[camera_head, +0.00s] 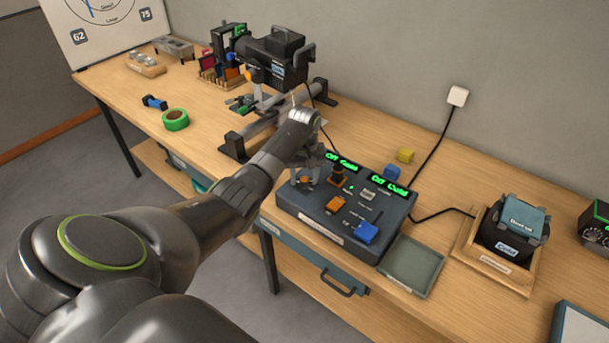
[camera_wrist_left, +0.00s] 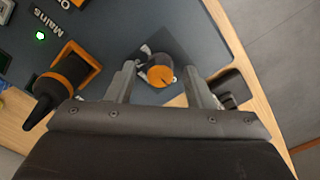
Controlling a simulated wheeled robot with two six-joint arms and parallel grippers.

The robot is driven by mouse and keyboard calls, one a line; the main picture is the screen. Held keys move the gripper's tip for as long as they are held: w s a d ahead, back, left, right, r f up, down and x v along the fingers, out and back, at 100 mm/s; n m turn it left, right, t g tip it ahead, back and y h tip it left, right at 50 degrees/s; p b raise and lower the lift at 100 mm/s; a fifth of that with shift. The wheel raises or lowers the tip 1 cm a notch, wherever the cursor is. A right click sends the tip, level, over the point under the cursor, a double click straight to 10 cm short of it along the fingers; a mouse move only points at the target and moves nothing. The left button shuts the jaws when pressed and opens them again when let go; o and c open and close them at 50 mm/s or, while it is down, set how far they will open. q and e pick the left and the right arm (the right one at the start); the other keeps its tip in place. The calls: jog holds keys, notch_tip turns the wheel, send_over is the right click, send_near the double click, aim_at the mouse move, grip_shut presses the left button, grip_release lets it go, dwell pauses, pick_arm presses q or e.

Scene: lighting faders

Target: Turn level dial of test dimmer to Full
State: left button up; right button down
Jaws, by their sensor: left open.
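The dark test dimmer console (camera_head: 290,201) sits at the bench's front edge, with green lit displays reading "Off" at its back. A small round orange dial (camera_wrist_left: 160,76) with a dark pointer line lies between my left fingertips in the left wrist view. It appears as a small orange spot (camera_head: 304,181) at the console's left in the head view, partly hidden by the fingers. My left gripper (camera_head: 304,179) is open over it; it also shows in the left wrist view (camera_wrist_left: 161,84). I cannot tell whether the fingers touch the dial. My right gripper is out of view.
A black and orange handle (camera_wrist_left: 62,82) stands close beside the gripper. A lamp (camera_head: 277,58) stands behind left; a green-grey tray (camera_head: 411,265) lies to the right.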

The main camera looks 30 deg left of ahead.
pick_arm(q)
jog(key=shift+f, duration=0.15)
jog(key=shift+c, duration=0.2)
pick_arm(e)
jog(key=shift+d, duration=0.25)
pick_arm(q)
jog(key=c, duration=0.9)
jog(key=shift+c, duration=0.2)
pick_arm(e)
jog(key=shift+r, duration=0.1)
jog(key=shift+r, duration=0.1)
